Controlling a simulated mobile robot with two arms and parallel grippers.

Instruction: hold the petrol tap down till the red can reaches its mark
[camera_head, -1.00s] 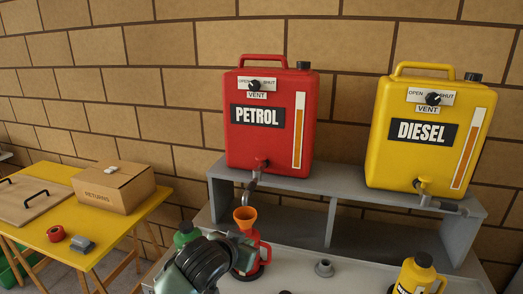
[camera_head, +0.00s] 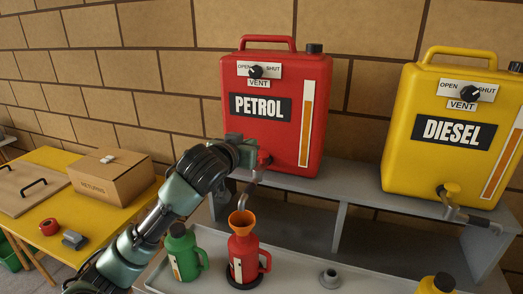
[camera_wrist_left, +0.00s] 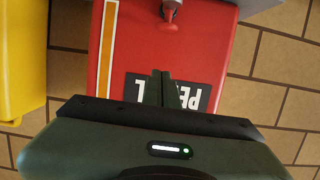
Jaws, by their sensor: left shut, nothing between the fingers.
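The red petrol tank (camera_head: 280,140) stands on the grey shelf. Its red tap (camera_head: 264,159) sits low on the front, with a grey spout (camera_head: 248,190) bent down below it; the tap also shows at the top of the left wrist view (camera_wrist_left: 170,14). The red can (camera_head: 242,250) stands upright under the spout with an orange funnel (camera_head: 241,222) in its neck. A pale strip is on its side; its level is too small to read. My left gripper (camera_head: 256,152) is shut and empty, close at the tap; I cannot tell if they touch. My right gripper is out of view.
A green can (camera_head: 187,255) stands left of the red can, near my left arm. The yellow diesel tank (camera_head: 440,165) is to the right, with a yellow can (camera_head: 437,285) in front. A grey fitting (camera_head: 330,278) lies on the bench between.

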